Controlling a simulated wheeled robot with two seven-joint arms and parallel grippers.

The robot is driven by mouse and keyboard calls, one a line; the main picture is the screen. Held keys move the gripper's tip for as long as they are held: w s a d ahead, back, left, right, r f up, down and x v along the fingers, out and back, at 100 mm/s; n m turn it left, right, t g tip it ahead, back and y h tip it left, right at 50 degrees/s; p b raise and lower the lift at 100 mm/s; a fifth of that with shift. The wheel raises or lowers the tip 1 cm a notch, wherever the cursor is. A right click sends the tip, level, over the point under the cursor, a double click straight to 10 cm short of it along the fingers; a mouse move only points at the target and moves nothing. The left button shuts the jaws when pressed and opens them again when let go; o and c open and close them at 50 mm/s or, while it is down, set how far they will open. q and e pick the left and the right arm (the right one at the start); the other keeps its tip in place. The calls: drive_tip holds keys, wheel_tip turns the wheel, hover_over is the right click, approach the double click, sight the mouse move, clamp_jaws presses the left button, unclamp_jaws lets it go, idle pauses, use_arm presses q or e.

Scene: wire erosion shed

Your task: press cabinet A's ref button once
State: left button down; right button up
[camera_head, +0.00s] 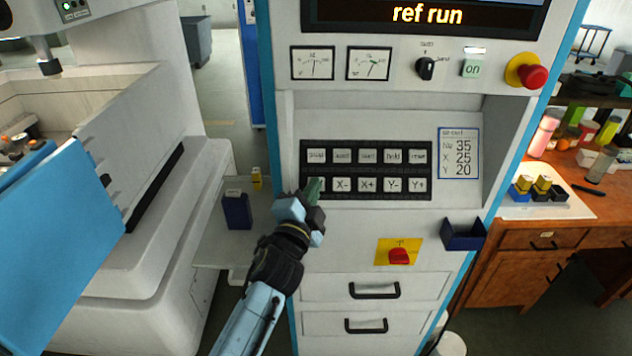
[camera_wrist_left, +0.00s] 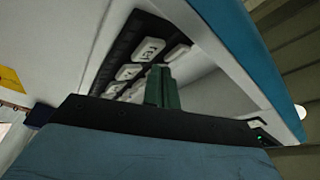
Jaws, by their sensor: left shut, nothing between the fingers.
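The cabinet (camera_head: 390,240) stands in the middle of the head view, and its display (camera_head: 427,15) reads "ref run". Its black button panel (camera_head: 366,170) carries two rows of white keys; the bottom row shows X-, X+, Y- and Y+. My left gripper (camera_head: 314,188) is shut and empty, with its green fingertips at the panel's lower left. The fingertips cover the leftmost bottom key, so its label is hidden. In the left wrist view the shut fingers (camera_wrist_left: 162,86) reach toward the keys (camera_wrist_left: 130,72); I cannot tell whether they touch. My right gripper is not in view.
A red emergency knob (camera_head: 535,76) sits at the upper right of the cabinet and a red button on a yellow plate (camera_head: 399,256) below the panel. A dark blue bin (camera_head: 464,234) juts out at right. A white machine (camera_head: 150,230) stands at left, a wooden bench (camera_head: 540,240) at right.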

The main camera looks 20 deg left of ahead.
use_arm(q)
drive_tip(key=shift+s+d+r+p, duration=0.3)
drive_tip(key=shift+s+r+p, duration=0.5)
drive_tip(key=shift+s, duration=0.2)
drive_tip(key=shift+s+d+r+p, duration=0.25)
drive_tip(key=shift+s+r+p, duration=0.4)
drive_tip(key=shift+s+p, duration=0.3)
